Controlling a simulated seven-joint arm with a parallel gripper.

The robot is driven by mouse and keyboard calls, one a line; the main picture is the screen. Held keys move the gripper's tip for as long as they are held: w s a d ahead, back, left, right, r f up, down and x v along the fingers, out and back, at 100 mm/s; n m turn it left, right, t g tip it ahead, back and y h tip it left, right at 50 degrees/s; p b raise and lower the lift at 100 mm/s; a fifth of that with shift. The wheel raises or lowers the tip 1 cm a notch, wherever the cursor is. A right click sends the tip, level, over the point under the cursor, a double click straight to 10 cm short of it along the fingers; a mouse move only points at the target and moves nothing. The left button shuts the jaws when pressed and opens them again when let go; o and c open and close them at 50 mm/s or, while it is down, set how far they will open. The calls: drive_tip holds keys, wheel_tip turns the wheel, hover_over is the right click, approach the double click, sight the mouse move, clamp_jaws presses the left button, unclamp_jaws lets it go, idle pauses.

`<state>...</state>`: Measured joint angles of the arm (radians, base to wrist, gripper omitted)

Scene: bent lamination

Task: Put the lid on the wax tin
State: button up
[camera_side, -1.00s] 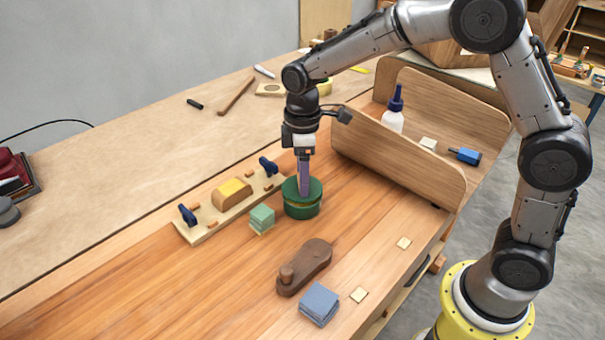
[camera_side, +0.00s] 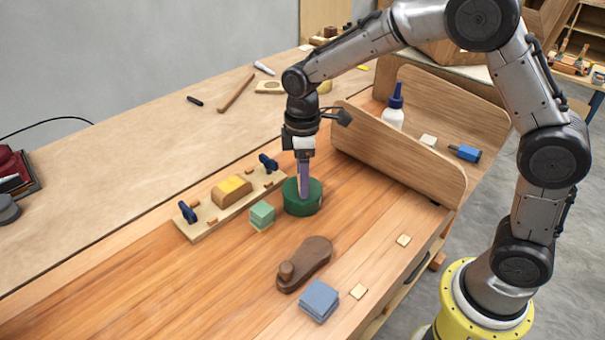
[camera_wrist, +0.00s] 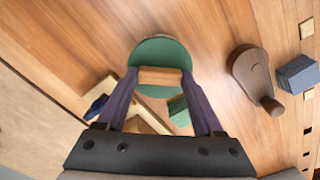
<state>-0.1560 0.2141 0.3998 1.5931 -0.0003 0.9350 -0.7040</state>
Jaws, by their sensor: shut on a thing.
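The green round lid (camera_side: 290,188) sits level on the green wax tin (camera_side: 302,209) near the middle of the bench, with no gap visible between them in the side view. In the wrist view the lid (camera_wrist: 160,51) has a wooden bar handle (camera_wrist: 160,76) across its top. My gripper (camera_side: 304,194) points straight down over the tin. Its two purple fingers, also in the wrist view (camera_wrist: 160,80), are shut on the handle from both sides. The lid hides the tin's inside and most of the tin in the wrist view.
A block of green pads (camera_side: 262,214) stands close left of the tin. A board with blue clamps (camera_side: 214,214) lies behind it. A brown wooden block with a knob (camera_side: 305,263) and blue-grey sheets (camera_side: 320,300) lie in front. A curved wooden panel (camera_side: 400,150) rises to the right.

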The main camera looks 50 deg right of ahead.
drive_tip(key=shift+f, duration=0.15)
idle(0.4)
drive_tip(key=o, duration=1.4)
drive_tip(key=shift+c, duration=0.2)
drive_tip(key=shift+r, duration=4.05)
